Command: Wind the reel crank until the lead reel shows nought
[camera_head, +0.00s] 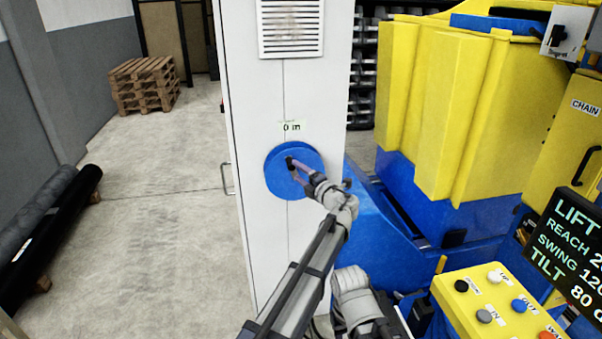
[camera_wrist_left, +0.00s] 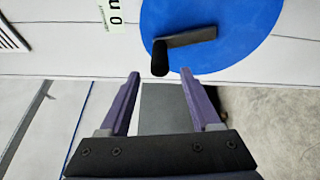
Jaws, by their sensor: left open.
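The lead reel is a round blue disc (camera_head: 278,178) on the front of a tall white cabinet; it also fills the top of the left wrist view (camera_wrist_left: 238,40). The reel's label (camera_head: 291,127) above the disc reads "0 m". The crank has a short dark arm (camera_wrist_left: 192,36) and a black knob (camera_wrist_left: 160,58) that stands out from the disc. My left gripper (camera_head: 299,172) is at the disc with its purple fingers apart. In the wrist view the knob is just beyond the open fingertips (camera_wrist_left: 160,78), about midway between them; contact cannot be told. My right gripper is out of view.
The white cabinet (camera_head: 262,225) has a vent and a side handle. A yellow and blue machine (camera_head: 480,110) stands to the right, with a yellow button panel (camera_head: 470,310) and a dark display (camera_head: 572,250) in front.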

